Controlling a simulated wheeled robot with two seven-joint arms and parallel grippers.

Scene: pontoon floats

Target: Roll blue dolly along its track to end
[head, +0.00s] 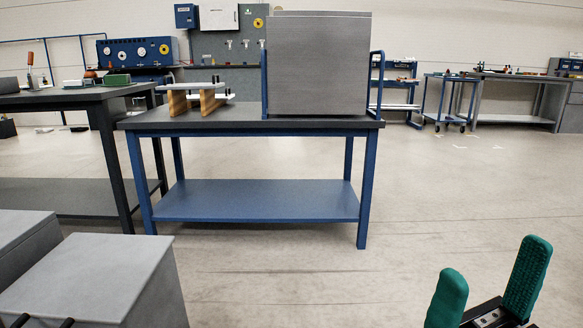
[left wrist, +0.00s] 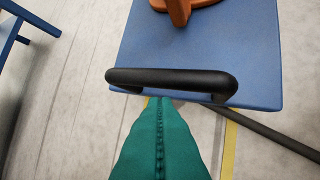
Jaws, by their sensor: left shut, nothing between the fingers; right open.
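The blue dolly (left wrist: 255,50) shows in the left wrist view as a flat blue deck with a black bar handle (left wrist: 170,78) along its near edge. A brown-orange object (left wrist: 180,10) rests on the deck, cut off by the top of the picture. My left gripper (left wrist: 160,105) has its green fingers pressed together, empty, with the tips at the near side of the handle; I cannot tell if they touch it. My right gripper (head: 487,290) is open and empty at the lower right of the head view. I do not make out the dolly in the head view.
A yellow floor line (left wrist: 229,145) and a dark bar (left wrist: 275,137) lie beside the dolly. A blue-framed bench (head: 250,122) carries a big grey box (head: 318,65). Grey boxes (head: 95,280) stand at lower left, a dark table (head: 75,97) behind them. Floor right of the bench is clear.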

